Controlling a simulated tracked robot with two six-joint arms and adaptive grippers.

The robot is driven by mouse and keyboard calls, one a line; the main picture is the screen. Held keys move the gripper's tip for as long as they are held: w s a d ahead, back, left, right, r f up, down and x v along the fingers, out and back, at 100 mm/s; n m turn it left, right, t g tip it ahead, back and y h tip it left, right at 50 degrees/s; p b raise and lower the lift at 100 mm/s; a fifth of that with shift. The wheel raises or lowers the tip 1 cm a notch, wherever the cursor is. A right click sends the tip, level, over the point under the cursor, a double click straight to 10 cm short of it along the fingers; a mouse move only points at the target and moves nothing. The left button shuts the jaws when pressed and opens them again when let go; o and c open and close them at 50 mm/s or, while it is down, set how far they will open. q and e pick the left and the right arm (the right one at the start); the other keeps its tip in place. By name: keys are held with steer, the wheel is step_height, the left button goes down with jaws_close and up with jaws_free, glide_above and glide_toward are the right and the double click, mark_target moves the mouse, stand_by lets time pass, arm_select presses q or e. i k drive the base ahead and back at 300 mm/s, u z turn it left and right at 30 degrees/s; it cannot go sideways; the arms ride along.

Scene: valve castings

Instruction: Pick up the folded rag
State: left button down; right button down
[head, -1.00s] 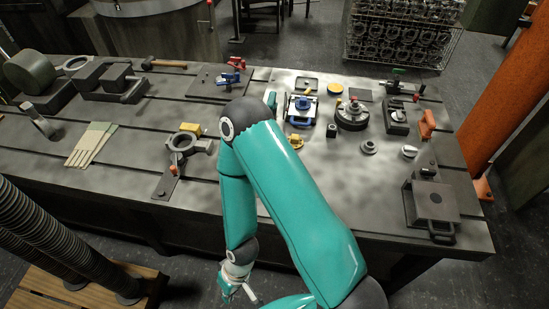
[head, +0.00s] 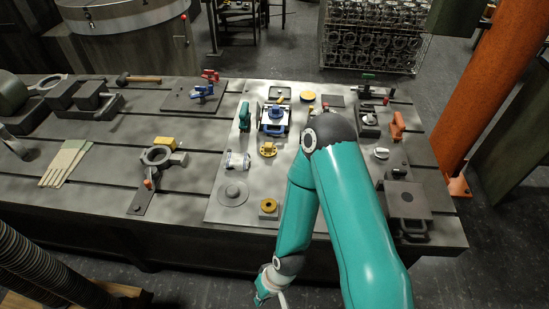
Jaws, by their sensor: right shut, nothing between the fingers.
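I cannot pick out the folded rag for certain. A flat dark grey square (head: 333,101) lies at the back of the light plate, partly beside my right arm's elbow; it may be cloth or a plate. A flat pale piece with a green edge and finger-like strips (head: 65,163) lies on the left of the bench and looks more like gloves. My right gripper (head: 268,293) is shut and empty at the bottom of the picture, in front of the bench and away from both. My left gripper is not in view.
The light plate (head: 222,207) carries a blue-based valve (head: 274,121), a grey cylinder (head: 237,160), a disc (head: 233,192) and other parts. My right arm hides some of it. A dark casting (head: 405,202) stands at the right; a ring clamp (head: 156,158) stands left of the plate.

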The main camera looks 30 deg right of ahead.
mark_target(238, 161)
steer(key=u, duration=0.65)
steer(key=i, duration=0.15)
steer(key=z, duration=2.75)
steer(key=k, duration=0.5)
steer(key=u, duration=0.85)
steer(key=i, duration=0.65)
steer(key=u, duration=0.25)
